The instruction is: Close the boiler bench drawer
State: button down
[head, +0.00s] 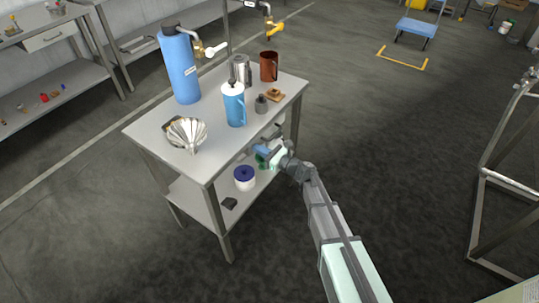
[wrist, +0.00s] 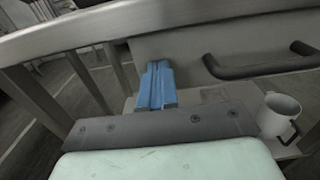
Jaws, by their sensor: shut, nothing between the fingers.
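The boiler bench (head: 150,133) is a grey metal table with a tall blue boiler (head: 180,65) on top. Its drawer front (wrist: 185,48) shows in the wrist view just under the tabletop edge, with a dark bar handle (wrist: 260,70) at the right. How far the drawer stands out is not clear. My gripper (head: 261,150) is at the bench's right side, below the tabletop. In the wrist view its blue fingers (wrist: 157,74) are shut and empty, by the lower left part of the drawer front, left of the handle. I cannot tell whether they touch it.
The tabletop holds a silver fluted bowl (head: 187,132), a blue jug (head: 234,104), a brown mug (head: 269,66) and small items. A white pot with a blue lid (head: 244,178) stands on the lower shelf. A white mug (wrist: 281,113) is right of my gripper.

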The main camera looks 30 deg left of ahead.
jog(key=shift+a, duration=0.6)
jog(key=shift+a+r, duration=0.1)
jog(key=shift+a, duration=0.1)
jog(key=d, duration=1.5)
